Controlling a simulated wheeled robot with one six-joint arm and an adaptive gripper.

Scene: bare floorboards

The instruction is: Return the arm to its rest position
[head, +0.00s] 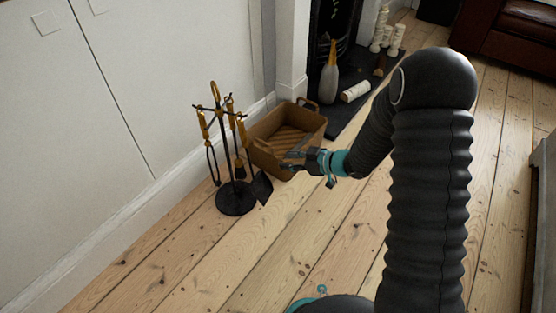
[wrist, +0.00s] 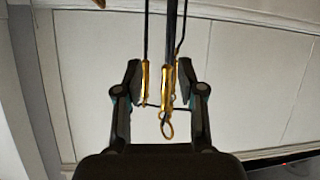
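My gripper (head: 291,160) is at the end of my black, ribbed arm, in the middle of the head view. It points left toward the fire tool stand (head: 236,198) and appears in front of the wicker basket. In the wrist view my gripper (wrist: 160,74) has its two dark fingers apart, with nothing held. The gold-handled fire tools (wrist: 167,95) show upside down in the gap between the fingers. They look to be beyond the fingertips, and I see no contact.
The brown basket (head: 311,125) stands by the wall, left of the dark hearth (head: 345,118). A grey vase (head: 329,82) and white candles (head: 396,40) stand there. A dark red sofa (head: 510,35) is at the top right. The floorboards (head: 250,270) in front are clear.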

